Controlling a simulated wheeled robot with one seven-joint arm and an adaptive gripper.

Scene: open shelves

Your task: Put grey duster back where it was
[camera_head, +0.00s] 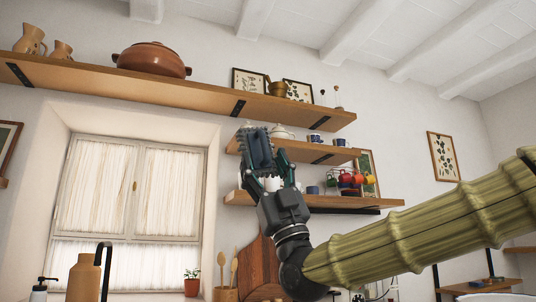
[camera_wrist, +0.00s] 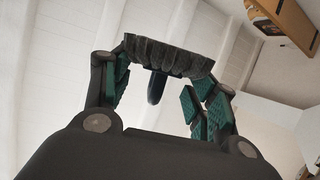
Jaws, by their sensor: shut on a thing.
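The grey duster (camera_wrist: 168,55) shows in the wrist view as a dark, ribbed head with a short dark piece below it, between the green-padded fingers of my gripper (camera_wrist: 162,80). In the head view my gripper (camera_head: 266,168) points upward, shut on the duster (camera_head: 256,148), which looks dark blue-grey there. They are held in front of the shelves at the picture's middle. The duster's far side and the exact contact with the fingers are hidden. No empty spot can be told as its former place.
A long upper shelf (camera_head: 100,82) holds jugs, a brown pot (camera_head: 152,60) and framed pictures. The middle shelf (camera_head: 325,157) holds a white lidded pot and blue cups. The lower shelf (camera_head: 335,201) has mugs (camera_head: 350,179). The window (camera_head: 130,190) is at left.

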